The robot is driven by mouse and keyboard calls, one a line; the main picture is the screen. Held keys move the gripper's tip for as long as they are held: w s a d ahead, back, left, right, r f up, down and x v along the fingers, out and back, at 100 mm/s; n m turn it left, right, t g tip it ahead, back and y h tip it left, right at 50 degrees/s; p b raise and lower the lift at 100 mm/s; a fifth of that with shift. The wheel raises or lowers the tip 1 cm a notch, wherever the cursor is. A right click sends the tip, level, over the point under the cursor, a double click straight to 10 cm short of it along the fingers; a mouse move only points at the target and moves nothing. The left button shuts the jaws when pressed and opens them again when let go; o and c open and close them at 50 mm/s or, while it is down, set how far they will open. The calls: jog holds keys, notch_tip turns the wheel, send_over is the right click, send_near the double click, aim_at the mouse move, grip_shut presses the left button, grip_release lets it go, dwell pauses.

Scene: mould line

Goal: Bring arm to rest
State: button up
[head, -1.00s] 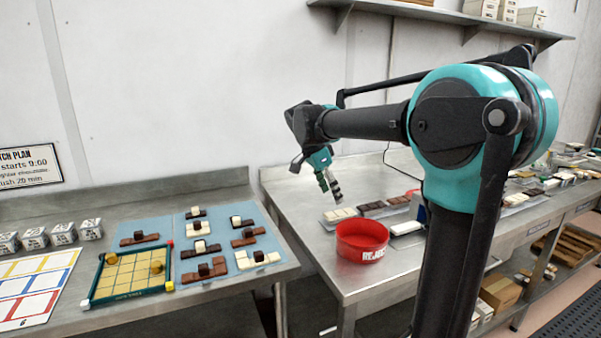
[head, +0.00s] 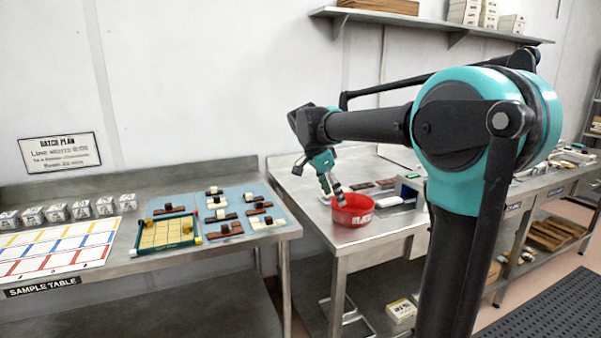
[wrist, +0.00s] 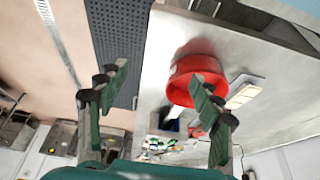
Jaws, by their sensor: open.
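My gripper (head: 333,190) hangs at the end of my arm, fingers pointing down, in front of or over the red reject bin (head: 353,211) in the head view. In the wrist view the two green fingers of my gripper (wrist: 158,105) stand wide apart with nothing between them. The red bin also shows in the wrist view (wrist: 197,72), partly behind the right finger. My arm is bent, with the forearm reaching left from the teal joint.
The sample table (head: 120,262) at left holds a green-framed board (head: 166,234), blue mats with chocolate pieces, a printed grid sheet (head: 70,246) and several small white boxes. A steel bench (head: 345,240) carries the bin. A wall shelf (head: 430,22) hangs above. A dark mat (head: 540,310) lies on the floor.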

jog(key=s+d+f+n+y, duration=0.1)
jog(key=s+d+f+n, duration=0.2)
jog(key=s+f, duration=0.5)
jog(key=s+d+f+n+t+y, duration=0.1)
jog(key=s+d+f+n, duration=0.2)
jog(key=s+f+n, duration=0.3)
jog(key=s+d+f+n+t+y, duration=0.1)
jog(key=s+d+f+n+y, duration=0.1)
jog(key=s+f, duration=0.7)
notch_tip(320, 180, down, 2)
jog(key=shift+s+d+f+n, duration=0.1)
jog(key=shift+s+d+n, duration=0.25)
jog(key=shift+d+n, duration=0.6)
jog(key=shift+a+n, duration=0.25)
jog(key=shift+a, duration=0.05)
jog(key=shift+c, duration=0.3)
